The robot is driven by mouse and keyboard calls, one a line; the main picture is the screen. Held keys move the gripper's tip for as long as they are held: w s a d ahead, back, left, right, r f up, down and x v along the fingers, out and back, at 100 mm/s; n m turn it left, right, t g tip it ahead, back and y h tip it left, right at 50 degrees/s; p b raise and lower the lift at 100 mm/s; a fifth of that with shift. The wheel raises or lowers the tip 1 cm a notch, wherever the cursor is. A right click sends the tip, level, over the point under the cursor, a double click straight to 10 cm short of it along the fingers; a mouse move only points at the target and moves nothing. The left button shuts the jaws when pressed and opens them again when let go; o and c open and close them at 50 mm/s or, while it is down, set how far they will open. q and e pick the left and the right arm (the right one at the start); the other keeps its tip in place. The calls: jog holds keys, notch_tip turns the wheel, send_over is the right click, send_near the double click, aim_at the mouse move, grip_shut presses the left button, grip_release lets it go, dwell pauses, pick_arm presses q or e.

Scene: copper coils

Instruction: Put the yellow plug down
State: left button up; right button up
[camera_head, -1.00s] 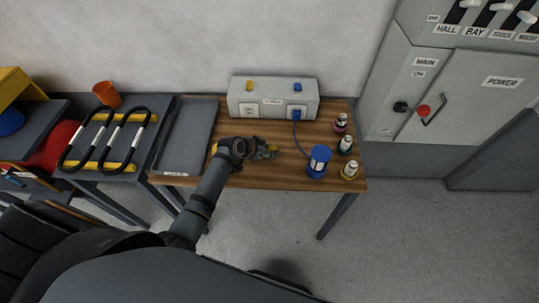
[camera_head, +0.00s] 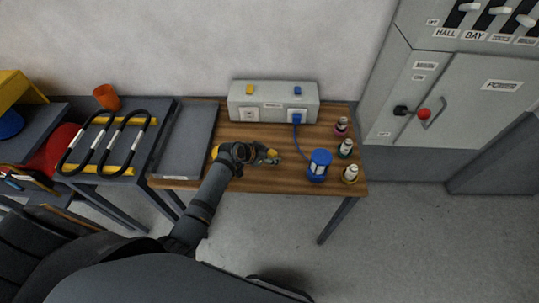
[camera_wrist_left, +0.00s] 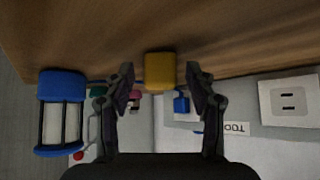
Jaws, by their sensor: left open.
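The yellow plug (camera_wrist_left: 160,70) shows in the left wrist view between the fingertips of my left gripper (camera_wrist_left: 160,82), close to the wooden table top. The fingers are spread, with a gap on both sides of the plug. In the head view my left gripper (camera_head: 269,156) is low over the middle of the wooden table (camera_head: 240,180), in front of the grey socket box (camera_head: 272,104). The plug is small and partly hidden by the fingers there. My right gripper is not in view.
A blue plug (camera_head: 297,118) sits in the box's right socket, its cord running to a blue lantern (camera_head: 319,165). Several small bottles (camera_head: 345,148) stand at the right edge. A grey tray (camera_head: 187,140) lies at the left. A yellow object (camera_head: 214,151) is partly hidden behind my arm.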

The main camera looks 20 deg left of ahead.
pick_arm(q)
jog(key=shift+r, duration=0.2)
jog(key=v, duration=1.2)
jog(key=shift+r, duration=0.35)
jog(key=shift+s, duration=0.1)
